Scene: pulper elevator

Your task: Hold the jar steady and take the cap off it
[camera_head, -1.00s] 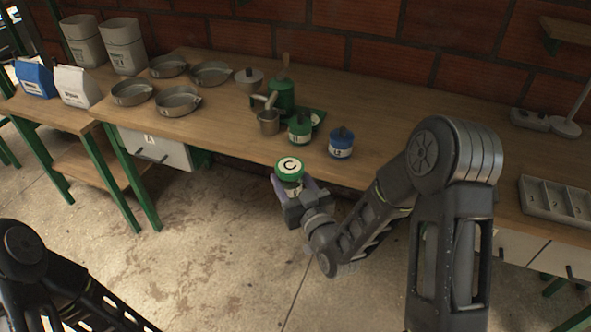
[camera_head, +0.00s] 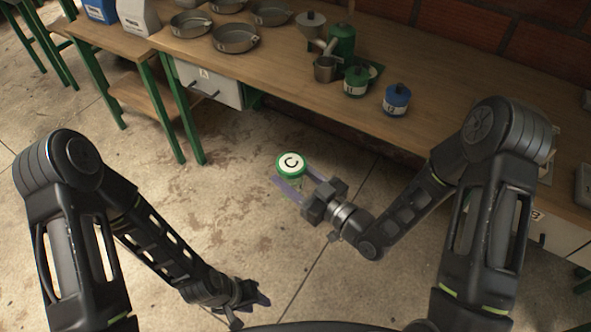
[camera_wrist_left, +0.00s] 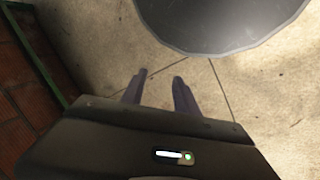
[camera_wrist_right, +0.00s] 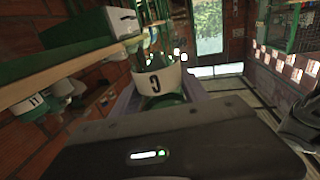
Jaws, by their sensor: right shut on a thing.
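The jar (camera_head: 291,180) has a green cap (camera_head: 291,158) with a white top marked C. The cap sits on the jar. My right gripper (camera_head: 296,182) is shut on the jar below the cap and holds it over the floor, in front of the bench. The C-marked jar also shows between the fingers in the right wrist view (camera_wrist_right: 158,80). My left gripper (camera_head: 258,296) is low in the head view, below and left of the jar and apart from it. In the left wrist view its fingers (camera_wrist_left: 160,77) are apart with nothing between them.
The wooden bench (camera_head: 420,128) runs behind the jar. It carries a green jar (camera_head: 356,82), a blue jar (camera_head: 397,100), a metal cup (camera_head: 325,69), a green machine (camera_head: 341,40) and several metal pans (camera_head: 236,38). The floor (camera_head: 200,215) between my arms is clear.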

